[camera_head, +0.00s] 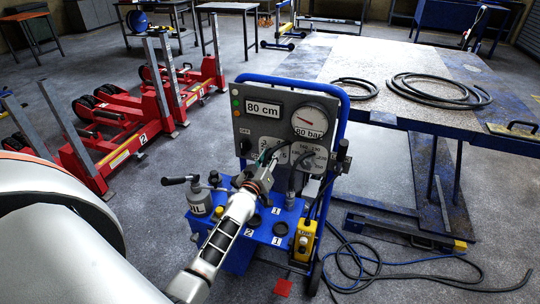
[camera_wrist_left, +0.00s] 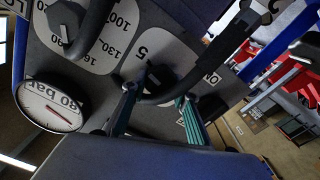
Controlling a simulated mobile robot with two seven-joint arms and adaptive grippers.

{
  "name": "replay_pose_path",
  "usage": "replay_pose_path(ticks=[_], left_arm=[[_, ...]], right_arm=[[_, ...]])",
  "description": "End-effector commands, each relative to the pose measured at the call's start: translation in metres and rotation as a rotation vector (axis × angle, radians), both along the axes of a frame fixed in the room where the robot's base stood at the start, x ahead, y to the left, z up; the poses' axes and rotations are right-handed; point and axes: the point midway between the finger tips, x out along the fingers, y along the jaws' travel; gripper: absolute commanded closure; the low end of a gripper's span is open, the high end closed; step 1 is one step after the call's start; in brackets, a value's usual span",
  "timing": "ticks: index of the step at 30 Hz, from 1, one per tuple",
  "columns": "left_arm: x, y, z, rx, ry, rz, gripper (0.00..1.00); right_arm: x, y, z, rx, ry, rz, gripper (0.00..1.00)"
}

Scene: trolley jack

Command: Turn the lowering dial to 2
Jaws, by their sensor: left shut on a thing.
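The jack's control panel (camera_head: 245,130) stands upright on the blue trolley, with an "80 cm" display and an "80 bar" gauge (camera_head: 310,122). On its lower half are two dial plates. My left gripper (camera_head: 265,161) is at the left plate and covers most of it, including where the pointer stands. In the left wrist view the fingers (camera_wrist_left: 158,112) straddle a black dial (camera_wrist_left: 155,80) with a curved black lever, and a "5" shows beside it. I take this for the lowering dial. The other dial (camera_wrist_left: 68,22) has the numbers 100, 130 and 160. My right gripper is not in view.
A black-handled lever (camera_head: 180,180) sticks out left of the trolley. A yellow control box (camera_head: 304,240) hangs at its front right. Red lifting jacks (camera_head: 120,125) stand at left. A worktable (camera_head: 470,115) with coiled hoses is at right. Hoses (camera_head: 375,275) lie on the floor.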

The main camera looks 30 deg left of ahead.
Motion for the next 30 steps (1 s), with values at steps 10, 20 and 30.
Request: replay_pose_path(ticks=[10,20,30], left_arm=[[-0.001,0.002,0.0,-0.257,-0.061,0.0,0.93],[-0.001,0.002,-0.002,-0.563,-0.134,0.0,0.93],[-0.001,0.003,-0.003,-0.879,-0.211,0.0,0.93]], right_arm=[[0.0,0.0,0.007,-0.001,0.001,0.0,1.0],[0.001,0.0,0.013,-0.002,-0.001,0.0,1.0],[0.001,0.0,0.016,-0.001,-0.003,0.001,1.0]])
